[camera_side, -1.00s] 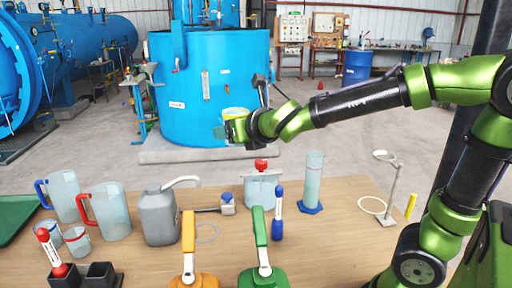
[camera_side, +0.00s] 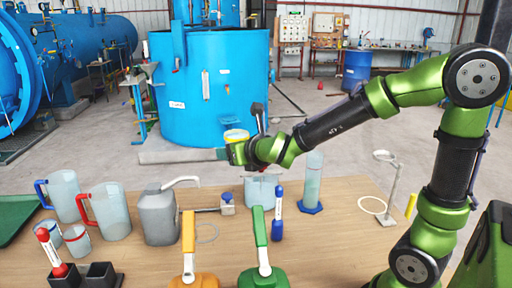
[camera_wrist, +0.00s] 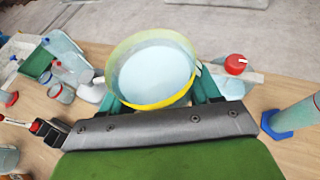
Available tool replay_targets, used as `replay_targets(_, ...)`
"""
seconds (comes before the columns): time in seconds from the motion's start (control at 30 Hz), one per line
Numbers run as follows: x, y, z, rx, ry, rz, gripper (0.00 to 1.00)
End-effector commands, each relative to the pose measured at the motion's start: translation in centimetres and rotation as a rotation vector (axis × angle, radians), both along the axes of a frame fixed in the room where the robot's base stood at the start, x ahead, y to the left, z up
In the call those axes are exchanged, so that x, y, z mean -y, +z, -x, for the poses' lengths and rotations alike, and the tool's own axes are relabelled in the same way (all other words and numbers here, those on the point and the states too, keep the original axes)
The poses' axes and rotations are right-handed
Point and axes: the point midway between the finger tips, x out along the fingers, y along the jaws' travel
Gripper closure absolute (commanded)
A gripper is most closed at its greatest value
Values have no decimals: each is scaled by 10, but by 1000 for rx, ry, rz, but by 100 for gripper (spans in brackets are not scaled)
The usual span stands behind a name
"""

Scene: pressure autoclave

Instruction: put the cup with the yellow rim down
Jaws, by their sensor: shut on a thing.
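The cup with the yellow rim (camera_wrist: 152,72) is held between the two fingers of my gripper (camera_wrist: 158,98) in the wrist view. Its yellow rim faces the camera and the inside looks pale blue-white. In the side view the cup (camera_side: 236,136) is in the air above the back part of the table, partly hidden by my gripper (camera_side: 232,151). My gripper is shut on it. The cup is clear of the tabletop (camera_side: 340,236) in the side view.
A cylinder with a blue base (camera_side: 312,185), a grey jerrycan (camera_side: 158,217), jugs (camera_side: 108,212) and a ring stand (camera_side: 390,190) stand around. Bare table lies at front right.

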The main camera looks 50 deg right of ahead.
Motion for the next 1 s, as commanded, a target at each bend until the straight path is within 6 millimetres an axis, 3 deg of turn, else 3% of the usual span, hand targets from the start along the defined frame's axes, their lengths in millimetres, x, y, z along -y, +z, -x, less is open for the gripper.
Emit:
replay_targets(0.1, 8, -45, -10, -16, 12, 1, 73)
replay_targets(0.3, 14, -109, -27, -8, 63, -6, 73)
replay_targets(0.67, 6, -160, -44, 1, 144, -7, 73)
replay_targets(0.8, -5, -182, -54, 2, 196, -4, 73)
replay_targets(1.0, -23, -196, -69, 4, 256, -5, 73)
